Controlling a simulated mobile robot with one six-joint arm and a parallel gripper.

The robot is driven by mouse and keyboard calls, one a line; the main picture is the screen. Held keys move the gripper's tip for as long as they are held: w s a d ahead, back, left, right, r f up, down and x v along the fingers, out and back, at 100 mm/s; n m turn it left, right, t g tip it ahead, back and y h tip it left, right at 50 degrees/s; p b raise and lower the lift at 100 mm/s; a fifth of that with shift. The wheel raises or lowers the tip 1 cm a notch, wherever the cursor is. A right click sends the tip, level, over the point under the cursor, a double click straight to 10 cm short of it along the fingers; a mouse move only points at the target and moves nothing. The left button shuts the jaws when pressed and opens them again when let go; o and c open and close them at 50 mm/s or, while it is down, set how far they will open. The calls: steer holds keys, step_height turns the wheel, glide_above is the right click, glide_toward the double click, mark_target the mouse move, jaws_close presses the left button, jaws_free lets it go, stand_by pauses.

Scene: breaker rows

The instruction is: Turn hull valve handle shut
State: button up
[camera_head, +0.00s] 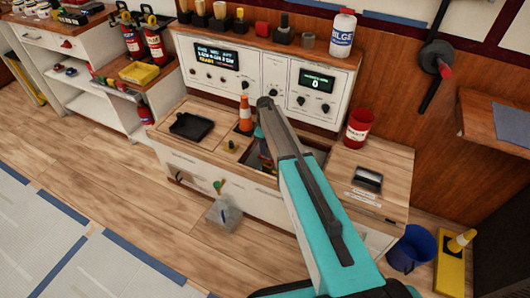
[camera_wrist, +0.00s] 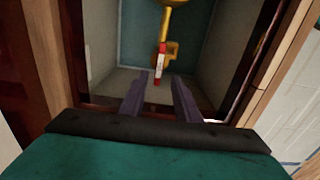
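In the wrist view, a brass-coloured valve (camera_wrist: 173,52) sits inside a wood-framed recess with grey-green walls. A narrow red and white handle (camera_wrist: 160,62) stands upright in the picture in front of the valve. My gripper (camera_wrist: 161,78) is open, with its two dark fingers apart and pointing into the recess. The handle's lower red end shows between the fingertips; I cannot tell whether it lies at their depth, and no contact is visible. In the head view my arm crosses the console, and the brass valve cannot be made out.
The recess's wooden frame (camera_wrist: 73,50) closes in at the left and right. A dark round fitting with a red grip (camera_head: 445,71) is on the right wall.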

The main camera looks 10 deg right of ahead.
step_height(320, 180, up, 7)
stand_by(0.3)
steer(key=shift+s, duration=0.15)
stand_by(0.4)
steer(key=s+f+m, duration=0.2)
steer(key=s+m, duration=0.8)
steer(key=s, duration=1.8)
steer(key=s+f+g+p, duration=0.2)
steer(key=s+f+p, duration=0.2)
steer(key=s, duration=0.9)
steer(key=s+f+m+g+p, duration=0.1)
steer(key=s+f+g+p, duration=0.2)
steer(key=s, duration=1)
step_height(320, 180, down, 3)
steer(key=shift+s+d+f+p, duration=0.2)
steer(key=shift+s+d+p, duration=0.2)
